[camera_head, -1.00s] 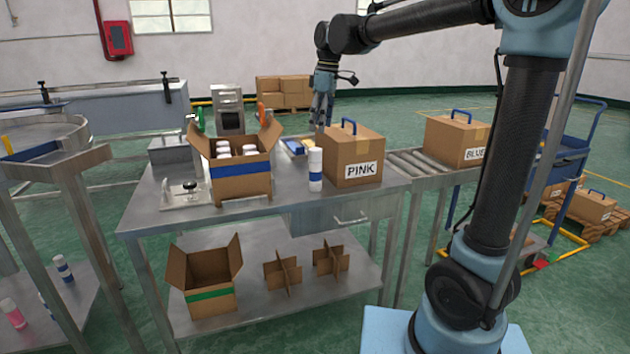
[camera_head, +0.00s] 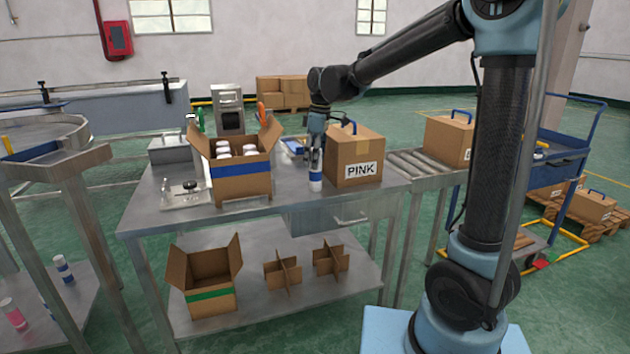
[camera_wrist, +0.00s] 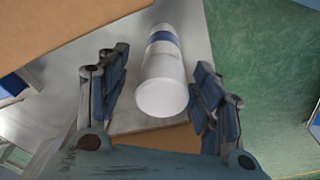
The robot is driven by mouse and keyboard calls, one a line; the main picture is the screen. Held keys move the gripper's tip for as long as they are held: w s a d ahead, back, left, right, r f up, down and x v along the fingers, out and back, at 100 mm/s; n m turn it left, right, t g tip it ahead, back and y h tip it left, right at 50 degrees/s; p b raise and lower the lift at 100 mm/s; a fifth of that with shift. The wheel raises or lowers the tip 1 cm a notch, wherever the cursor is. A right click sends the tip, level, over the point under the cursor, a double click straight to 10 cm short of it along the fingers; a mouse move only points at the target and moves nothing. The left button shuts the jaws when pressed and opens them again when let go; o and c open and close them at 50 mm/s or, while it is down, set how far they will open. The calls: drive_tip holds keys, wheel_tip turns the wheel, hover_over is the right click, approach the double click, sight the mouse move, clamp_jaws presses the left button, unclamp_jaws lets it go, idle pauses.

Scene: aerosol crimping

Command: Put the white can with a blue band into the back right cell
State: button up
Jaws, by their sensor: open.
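The white can with a blue band (camera_head: 316,183) stands upright on the metal table, just left of the PINK box. My gripper (camera_head: 315,158) is open above it, pointing down, and hides the can's upper part. In the wrist view the can (camera_wrist: 164,75) lies between the two open fingers (camera_wrist: 160,98), with a gap on each side. The open carton with a blue band (camera_head: 240,169) stands to the left on the table. White can tops (camera_head: 223,150) show inside it. Its back right cell is hidden in this view.
The closed PINK box (camera_head: 353,158) stands close on the can's right. A roller conveyor (camera_head: 411,162) with another box lies further right. The metal table (camera_head: 250,216) is bare between carton and can. The lower shelf holds a green-banded carton (camera_head: 205,279) and cardboard dividers (camera_head: 283,274).

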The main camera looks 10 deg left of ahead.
sight(314, 171)
drive_tip(key=shift+s+a+f, duration=0.1)
drive_tip(key=shift+f, duration=2.55)
drive_tip(key=c, duration=1.4)
drive_tip(key=shift+o, duration=0.2)
drive_tip(key=shift+r, duration=0.1)
